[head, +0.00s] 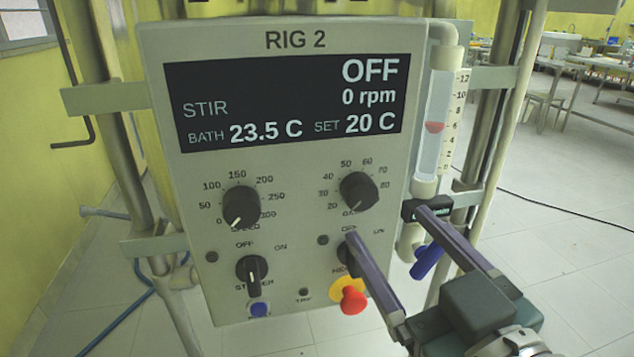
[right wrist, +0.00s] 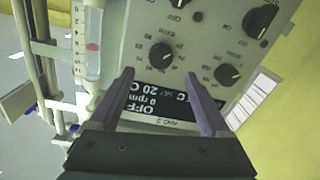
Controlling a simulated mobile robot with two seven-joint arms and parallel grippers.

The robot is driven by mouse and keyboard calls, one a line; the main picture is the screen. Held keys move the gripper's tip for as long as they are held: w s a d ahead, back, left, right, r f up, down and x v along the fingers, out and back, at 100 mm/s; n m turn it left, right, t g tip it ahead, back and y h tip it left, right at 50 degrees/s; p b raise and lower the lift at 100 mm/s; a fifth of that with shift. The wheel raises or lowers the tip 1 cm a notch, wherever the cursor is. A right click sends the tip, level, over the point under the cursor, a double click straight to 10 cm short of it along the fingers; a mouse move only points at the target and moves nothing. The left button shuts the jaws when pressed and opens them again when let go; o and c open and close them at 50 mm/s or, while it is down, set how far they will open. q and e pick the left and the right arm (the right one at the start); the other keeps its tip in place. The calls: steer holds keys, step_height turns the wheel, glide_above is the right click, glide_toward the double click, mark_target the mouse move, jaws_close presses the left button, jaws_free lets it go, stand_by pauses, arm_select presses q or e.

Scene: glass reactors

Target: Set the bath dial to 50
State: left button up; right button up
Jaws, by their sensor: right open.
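The bath dial (head: 358,190) is a round black knob on the right of the RIG 2 panel, under the display. Its white pointer is at the 20 end of its scale, and the display (head: 285,105) reads SET 20 C and BATH 23.5 C. My right gripper (head: 386,225) is open and empty in front of the panel's lower right. One finger hides part of the heater switch. In the right wrist view the bath dial (right wrist: 160,55) appears upside down, just beyond and between the open fingertips (right wrist: 160,72); the fingers are not around it. My left gripper is out of view.
The speed dial (head: 241,207) is left of the bath dial, with the stirrer switch (head: 252,270) below it. A glass flow tube (head: 436,120) and a blue valve handle (head: 427,260) stand right of the panel.

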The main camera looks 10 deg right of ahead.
mark_target(364, 197)
steer(key=w, duration=0.7)
steer(key=shift+w+a+b, duration=0.1)
steer(key=shift+a+b, duration=0.2)
jaws_close()
